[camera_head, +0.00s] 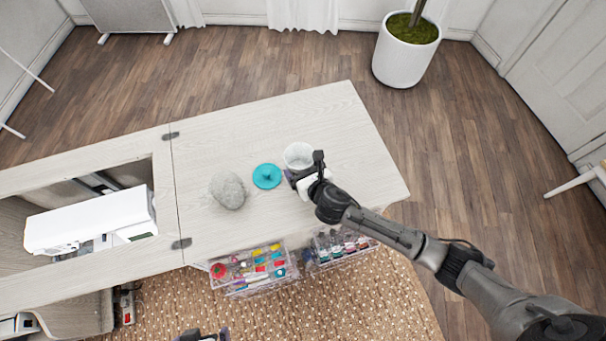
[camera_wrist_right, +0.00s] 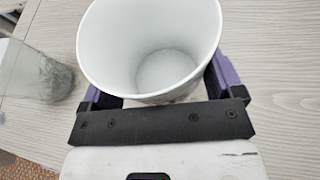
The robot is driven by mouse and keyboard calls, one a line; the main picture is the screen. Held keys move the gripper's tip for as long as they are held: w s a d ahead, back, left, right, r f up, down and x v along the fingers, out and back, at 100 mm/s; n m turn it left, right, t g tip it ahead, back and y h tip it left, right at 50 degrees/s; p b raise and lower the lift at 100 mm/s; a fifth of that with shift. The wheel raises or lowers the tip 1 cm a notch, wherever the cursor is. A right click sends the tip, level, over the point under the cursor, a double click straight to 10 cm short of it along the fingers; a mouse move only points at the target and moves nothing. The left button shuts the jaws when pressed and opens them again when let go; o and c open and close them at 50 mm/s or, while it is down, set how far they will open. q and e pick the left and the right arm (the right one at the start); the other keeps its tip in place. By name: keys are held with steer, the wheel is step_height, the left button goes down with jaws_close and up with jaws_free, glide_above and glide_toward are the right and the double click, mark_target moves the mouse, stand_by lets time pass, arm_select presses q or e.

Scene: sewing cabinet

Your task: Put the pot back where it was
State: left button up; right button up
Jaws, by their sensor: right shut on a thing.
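The white pot (camera_head: 299,155) is on or just above the pale wooden cabinet top (camera_head: 350,140), near its right part; I cannot tell whether it touches the wood. My right gripper (camera_head: 298,174) is shut on the pot from the near side. In the right wrist view the empty white pot (camera_wrist_right: 150,45) has its open mouth toward the camera, with the purple fingers (camera_wrist_right: 160,88) on either side of its wall. My left gripper (camera_head: 203,335) shows only partly at the bottom edge of the head view, away from the cabinet, and its jaws are unclear.
A white sewing machine (camera_head: 90,222) sits in the opening at left. Clear drawers of supplies (camera_head: 250,272) stick out below the near edge.

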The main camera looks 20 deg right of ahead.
step_height(320, 180, down, 4)
steer(key=shift+s+r+b, duration=0.1)
steer(key=shift+b, duration=0.6)
steer(key=shift+r, duration=0.1)
steer(key=o, duration=0.8)
steer(key=shift+f, duration=0.2)
steer(key=shift+c, duration=0.2)
steer(key=shift+r, duration=0.1)
steer(key=shift+r, duration=0.15)
steer(key=p+v, duration=0.3)
steer(key=v, duration=0.9)
